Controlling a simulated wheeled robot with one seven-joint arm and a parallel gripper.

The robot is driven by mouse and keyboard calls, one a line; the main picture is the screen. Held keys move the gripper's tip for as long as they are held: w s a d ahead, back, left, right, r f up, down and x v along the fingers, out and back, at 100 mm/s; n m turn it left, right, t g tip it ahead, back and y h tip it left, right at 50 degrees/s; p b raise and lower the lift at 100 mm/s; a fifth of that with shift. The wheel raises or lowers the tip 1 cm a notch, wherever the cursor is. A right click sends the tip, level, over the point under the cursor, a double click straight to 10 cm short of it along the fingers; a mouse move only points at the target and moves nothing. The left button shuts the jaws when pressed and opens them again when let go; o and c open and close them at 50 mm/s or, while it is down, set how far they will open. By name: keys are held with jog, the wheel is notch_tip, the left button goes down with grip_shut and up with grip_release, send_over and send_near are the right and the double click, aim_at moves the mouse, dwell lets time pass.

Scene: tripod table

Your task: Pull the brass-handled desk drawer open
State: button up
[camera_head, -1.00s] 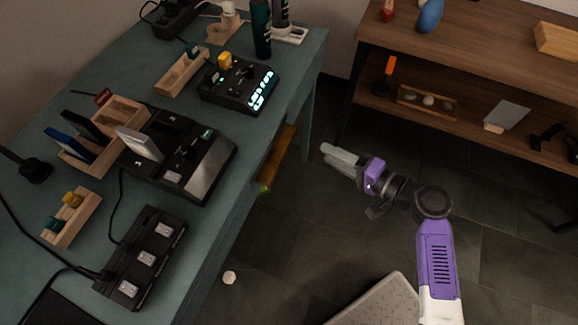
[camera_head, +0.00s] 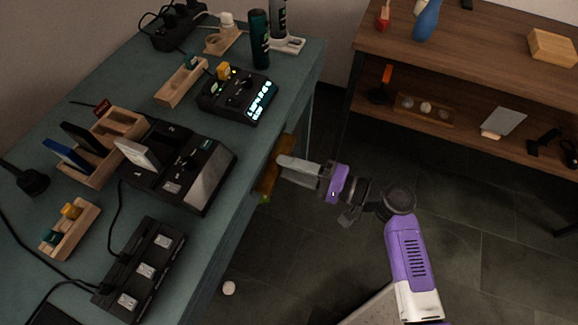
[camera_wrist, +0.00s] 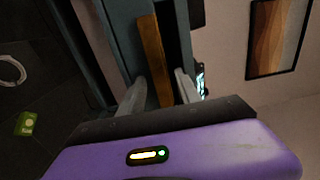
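The teal desk (camera_head: 225,190) stands at left in the head view. The long brass handle (camera_head: 266,180) runs along its right-facing front, just under the top's edge. My gripper (camera_head: 286,167) is at the handle, its fingers pointing left toward the desk front. In the wrist view, the brass handle (camera_wrist: 151,60) lies between the two spread fingers of my gripper (camera_wrist: 158,90), with a gap visible on the right side. I cannot tell whether either finger touches it. The drawer front is mostly hidden in the head view, and I see no clear opening of the drawer.
Black control boxes (camera_head: 238,92) and wooden holders (camera_head: 181,82) crowd the desk top. A brown shelf unit (camera_head: 480,60) stands at the back right. Dark floor right of my arm is clear.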

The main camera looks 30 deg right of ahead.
jog(key=shift+w+a, duration=0.1)
grip_shut()
jog(key=shift+f, duration=0.25)
dwell(1.2)
